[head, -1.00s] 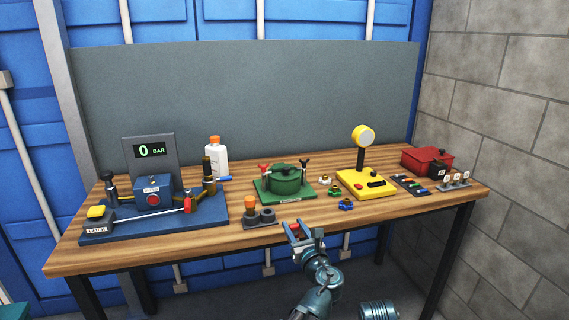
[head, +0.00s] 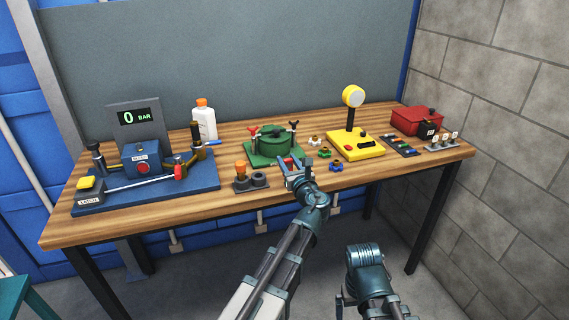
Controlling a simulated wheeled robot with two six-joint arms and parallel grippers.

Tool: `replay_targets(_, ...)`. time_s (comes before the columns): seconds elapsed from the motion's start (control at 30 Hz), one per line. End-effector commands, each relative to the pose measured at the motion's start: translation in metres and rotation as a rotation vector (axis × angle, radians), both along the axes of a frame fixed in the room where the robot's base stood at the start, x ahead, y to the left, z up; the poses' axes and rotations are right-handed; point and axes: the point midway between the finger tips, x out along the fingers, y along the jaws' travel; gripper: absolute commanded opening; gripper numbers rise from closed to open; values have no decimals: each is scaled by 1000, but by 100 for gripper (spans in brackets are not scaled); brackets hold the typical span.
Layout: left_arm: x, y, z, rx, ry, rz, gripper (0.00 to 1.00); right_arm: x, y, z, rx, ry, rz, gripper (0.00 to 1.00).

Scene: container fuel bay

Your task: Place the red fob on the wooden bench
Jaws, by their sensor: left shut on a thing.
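The wooden bench (head: 232,210) runs across the view, with a bare strip of planks along its front edge. My left gripper (head: 288,170) is over the front part of the bench, just in front of the green fixture. It is shut on the red fob (head: 288,161), of which only a small red patch shows between the fingers. I cannot tell whether the fob touches the bench top. My right arm shows at the lower right, in front of the bench; its gripper is not in view.
A green pot fixture (head: 270,143) stands behind my left gripper. A blue gauge rig (head: 150,170) is at left, and a grey double holder (head: 252,183) is nearby. A yellow lamp base (head: 358,148), coloured knobs (head: 336,166) and a red box (head: 415,120) are at right.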

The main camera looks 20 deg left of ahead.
Motion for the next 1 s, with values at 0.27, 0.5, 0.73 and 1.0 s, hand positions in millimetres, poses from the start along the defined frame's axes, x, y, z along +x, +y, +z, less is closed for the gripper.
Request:
replay_targets(0.27,46,20,-5,0,0,1,0,0,0,-5,0,0,0,100)
replay_targets(0.5,49,22,-5,0,0,-1,0,0,0,-5,0,0,0,100)
replay_targets(0.73,49,22,-24,0,0,0,0,0,0,-24,0,0,0,100)
replay_targets(1.0,49,22,-42,0,0,0,0,0,0,-42,0,0,0,100)
